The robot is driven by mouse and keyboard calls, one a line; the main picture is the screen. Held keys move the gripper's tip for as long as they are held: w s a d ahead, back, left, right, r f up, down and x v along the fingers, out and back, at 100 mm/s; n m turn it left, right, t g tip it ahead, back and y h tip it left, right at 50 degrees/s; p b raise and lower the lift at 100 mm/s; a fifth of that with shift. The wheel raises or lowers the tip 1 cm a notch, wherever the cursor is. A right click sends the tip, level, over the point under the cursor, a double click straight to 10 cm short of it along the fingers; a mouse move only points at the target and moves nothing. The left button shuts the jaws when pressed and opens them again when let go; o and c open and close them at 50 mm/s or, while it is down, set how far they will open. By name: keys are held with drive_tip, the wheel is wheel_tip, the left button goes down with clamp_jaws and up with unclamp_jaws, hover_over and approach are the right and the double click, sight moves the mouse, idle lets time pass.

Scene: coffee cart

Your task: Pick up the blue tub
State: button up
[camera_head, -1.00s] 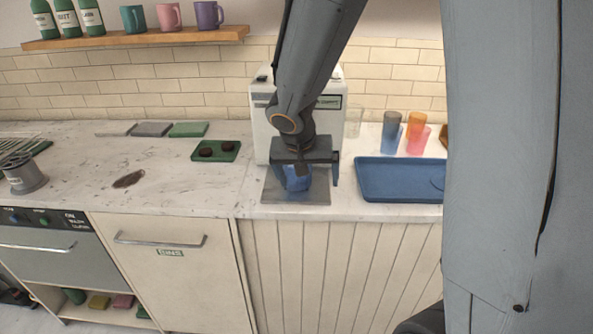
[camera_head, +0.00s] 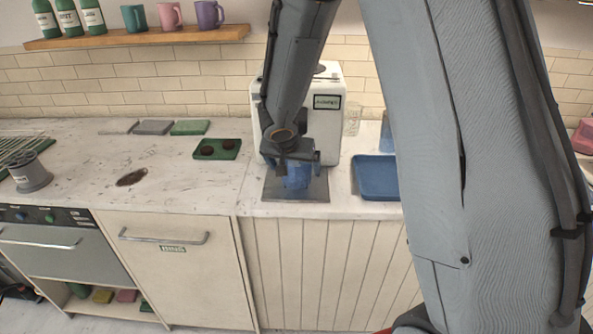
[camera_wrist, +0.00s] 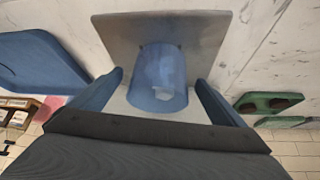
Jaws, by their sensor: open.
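The blue tub (camera_wrist: 158,75) stands on a grey square plate (camera_wrist: 205,28) in the wrist view, with a small pale patch showing inside it. In the head view the tub (camera_head: 298,178) shows partly behind my gripper, in front of the white machine (camera_head: 327,135). My gripper (camera_wrist: 160,82) is open, with one finger on each side of the tub. Gaps show between the fingers and the tub in the wrist view.
A blue tray (camera_head: 376,180) lies right of the plate. A green tray (camera_head: 216,149) with dark round pieces lies to the left. The counter's front edge is just before the plate. My arm hides much of the right side.

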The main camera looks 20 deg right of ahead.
drive_tip(key=shift+x, duration=1.3)
drive_tip(key=c, duration=1.5)
drive_tip(key=shift+o, duration=0.2)
drive_tip(key=shift+a+r, duration=0.1)
drive_tip(key=shift+r, duration=0.2)
